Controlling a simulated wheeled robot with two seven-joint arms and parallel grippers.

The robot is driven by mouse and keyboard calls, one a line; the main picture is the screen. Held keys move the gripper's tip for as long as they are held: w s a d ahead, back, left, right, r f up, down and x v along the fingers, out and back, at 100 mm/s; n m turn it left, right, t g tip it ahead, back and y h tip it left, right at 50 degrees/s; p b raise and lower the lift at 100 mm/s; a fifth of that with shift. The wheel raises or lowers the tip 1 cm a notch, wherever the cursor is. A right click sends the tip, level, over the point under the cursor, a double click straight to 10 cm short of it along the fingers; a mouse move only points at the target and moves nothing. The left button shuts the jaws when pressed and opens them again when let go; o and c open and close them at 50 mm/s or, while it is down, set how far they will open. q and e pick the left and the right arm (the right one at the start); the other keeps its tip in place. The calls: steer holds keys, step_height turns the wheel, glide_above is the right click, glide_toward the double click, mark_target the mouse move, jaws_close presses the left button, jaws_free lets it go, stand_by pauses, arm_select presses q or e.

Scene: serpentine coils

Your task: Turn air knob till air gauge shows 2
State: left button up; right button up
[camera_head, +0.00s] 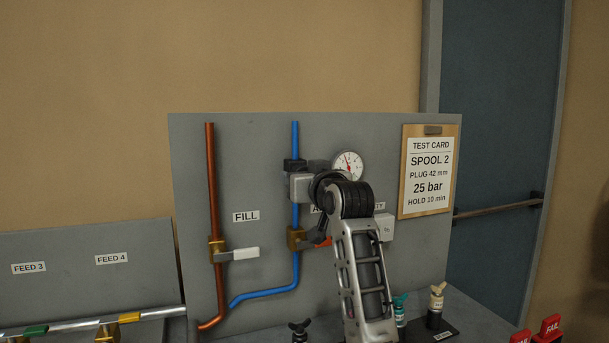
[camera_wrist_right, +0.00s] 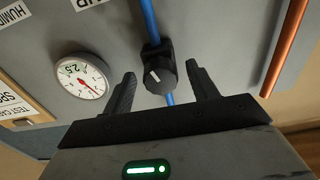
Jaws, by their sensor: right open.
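The air knob is a black knob with a white mark on the blue pipe, in the middle of the right wrist view (camera_wrist_right: 160,77); it also shows in the head view (camera_head: 294,165). The round white air gauge (camera_head: 348,165) with a red needle is right of it, and it appears at left in the right wrist view (camera_wrist_right: 82,79). Its exact reading is too small to tell. My right gripper (camera_wrist_right: 161,73) is open, with one finger on each side of the knob and visible gaps. It shows in the head view at the knob (camera_head: 302,185). My left gripper is not in view.
A copper pipe (camera_head: 211,180) with a white-handled valve marked FILL (camera_head: 245,254) runs left of the blue pipe (camera_head: 265,292). A test card (camera_head: 429,172) hangs at the panel's right. Small fittings (camera_head: 436,305) stand below. My right arm hides part of the panel.

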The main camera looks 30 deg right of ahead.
steer(key=c, duration=1)
steer(key=shift+d+n, duration=0.1)
steer(key=shift+n, duration=3)
